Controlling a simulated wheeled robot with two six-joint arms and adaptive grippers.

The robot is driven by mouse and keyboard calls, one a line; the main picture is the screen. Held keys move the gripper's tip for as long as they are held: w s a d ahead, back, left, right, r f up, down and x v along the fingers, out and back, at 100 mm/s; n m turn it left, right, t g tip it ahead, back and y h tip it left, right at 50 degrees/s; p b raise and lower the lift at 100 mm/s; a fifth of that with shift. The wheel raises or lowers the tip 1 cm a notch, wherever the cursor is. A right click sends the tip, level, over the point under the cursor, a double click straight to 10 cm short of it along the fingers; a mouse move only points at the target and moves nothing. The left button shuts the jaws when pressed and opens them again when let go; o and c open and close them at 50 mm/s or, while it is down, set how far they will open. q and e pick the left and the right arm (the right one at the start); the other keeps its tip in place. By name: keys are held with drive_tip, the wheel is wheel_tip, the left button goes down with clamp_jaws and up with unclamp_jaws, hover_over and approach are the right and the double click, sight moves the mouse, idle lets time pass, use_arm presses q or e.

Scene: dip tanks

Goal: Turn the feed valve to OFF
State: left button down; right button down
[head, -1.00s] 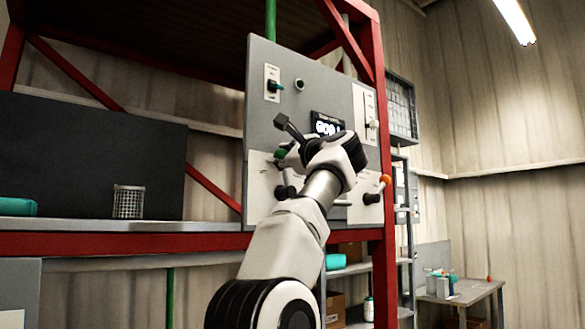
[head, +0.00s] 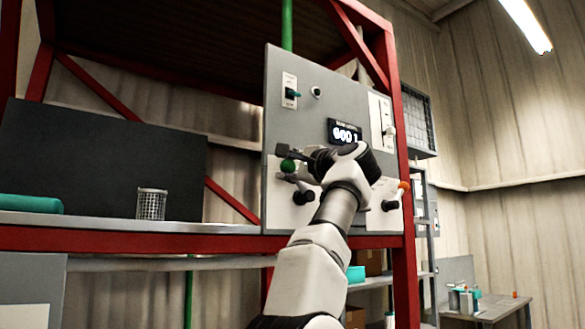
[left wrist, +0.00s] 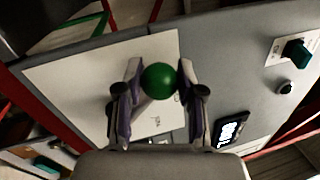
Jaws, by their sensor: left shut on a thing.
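A grey control panel (head: 285,120) carries two lever valves on white plates. The left valve has a green ball knob (head: 289,166) on its lever, and the right one an orange-tipped handle (head: 403,185). Their labels are too small to read, so I cannot tell which is named feed. My left gripper (head: 296,158) is at the green knob. In the left wrist view the green ball (left wrist: 159,79) sits between the two fingers (left wrist: 160,88), which are shut on it. The gripper and forearm hide part of the panel's middle. My right gripper is not in view.
A green-handled switch (head: 292,94), a lit display (head: 345,132) and a slider (head: 388,130) are on the panel above. A wire basket (head: 151,204) and a teal roll (head: 30,204) stand on the shelf to the left. A red frame post (head: 394,100) runs beside the panel's right edge.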

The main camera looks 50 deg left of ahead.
use_arm(q)
drive_tip(key=shift+s+a+f, duration=0.1)
drive_tip(key=shift+f, duration=0.05)
idle(0.3)
drive_tip(key=c, duration=0.9)
unclamp_jaws()
drive_tip(key=shift+o, duration=0.9)
drive_tip(key=shift+a+f, duration=0.1)
drive_tip(key=shift+a, duration=0.2)
drive_tip(key=shift+d, duration=0.1)
drive_tip(key=shift+d, duration=0.15)
